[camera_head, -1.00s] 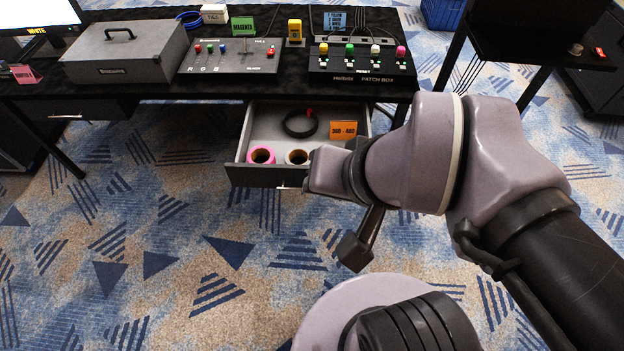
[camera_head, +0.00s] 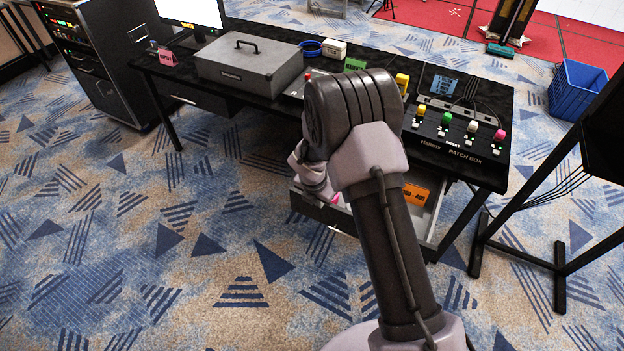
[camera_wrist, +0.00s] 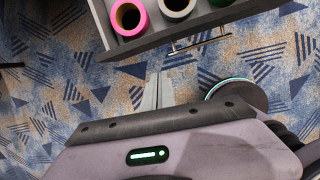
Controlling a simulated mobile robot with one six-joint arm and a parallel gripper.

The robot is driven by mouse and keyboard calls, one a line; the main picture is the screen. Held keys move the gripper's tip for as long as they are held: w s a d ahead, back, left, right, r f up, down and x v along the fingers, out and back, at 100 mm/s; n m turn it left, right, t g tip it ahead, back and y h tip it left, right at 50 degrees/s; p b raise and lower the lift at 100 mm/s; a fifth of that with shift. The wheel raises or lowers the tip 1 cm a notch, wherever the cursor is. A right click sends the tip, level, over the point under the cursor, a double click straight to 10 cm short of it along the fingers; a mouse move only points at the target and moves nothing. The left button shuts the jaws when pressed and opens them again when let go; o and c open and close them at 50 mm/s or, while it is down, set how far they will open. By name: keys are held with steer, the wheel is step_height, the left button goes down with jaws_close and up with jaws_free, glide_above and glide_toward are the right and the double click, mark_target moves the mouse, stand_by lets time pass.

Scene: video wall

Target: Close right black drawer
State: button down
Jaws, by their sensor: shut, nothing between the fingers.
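The right black drawer (camera_head: 328,211) stands pulled out under the table, partly hidden behind my arm in the head view. An orange label (camera_head: 415,194) shows inside it. In the wrist view the drawer's dark front (camera_wrist: 150,41) crosses the top, with a thin metal handle (camera_wrist: 201,43). A pink tape roll (camera_wrist: 128,16) and a white roll (camera_wrist: 176,8) are inside. My gripper (camera_wrist: 157,77) is shut and empty, its fingertips just below the drawer front in the wrist picture. Whether they touch it is unclear. The gripper's fingers are hidden in the head view.
The black table (camera_head: 490,170) carries a grey case (camera_head: 248,66) and a patch box (camera_head: 455,135). A dark stand (camera_head: 558,265) is at the right and a rack (camera_head: 95,65) at the left. The carpet in front of the table is clear on the left.

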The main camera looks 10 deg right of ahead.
steer(key=n+b, duration=0.1)
steer(key=b, duration=0.3)
glide_toward(326, 207)
steer(key=s+a+f, duration=0.2)
steer(key=s+f, duration=0.1)
steer(key=f, duration=0.4)
steer(key=shift+w+d+r+b, duration=0.1)
steer(key=shift+w+d+b, duration=0.4)
steer(key=shift+w+d, duration=0.9)
steer(key=shift+w, duration=0.1)
steer(key=shift+w+r, duration=0.1)
